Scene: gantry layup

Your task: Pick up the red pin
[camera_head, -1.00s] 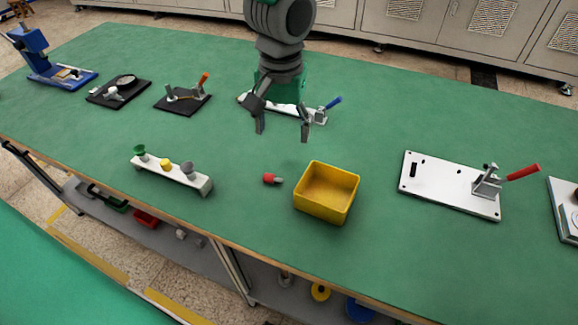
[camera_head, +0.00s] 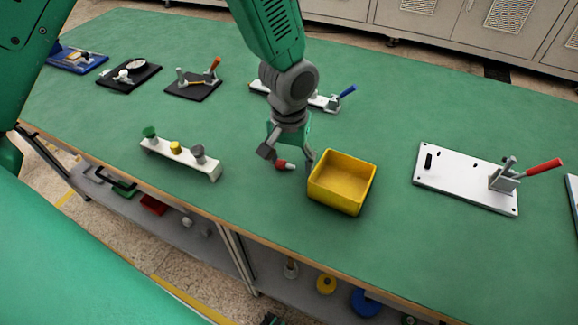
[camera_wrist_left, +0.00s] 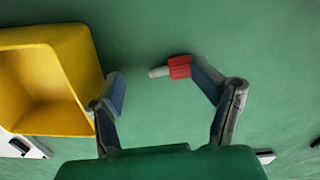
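The red pin (camera_head: 281,163) lies on the green table just left of the yellow bin, with a grey tip pointing right. My left gripper (camera_head: 288,158) is low over it, with its fingers open on either side of the pin. In the left wrist view the red pin (camera_wrist_left: 180,67) lies near the right fingertip of my left gripper (camera_wrist_left: 160,82), with its grey tip towards the left finger. I cannot tell whether that fingertip touches the pin. My right gripper is not in view.
The yellow bin (camera_head: 342,205) stands close to the gripper's right finger. A white rack (camera_head: 205,169) with green, yellow and grey pegs is on the left. A white plate with a red-handled clamp (camera_head: 450,184) lies on the right. Small fixtures line the back left.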

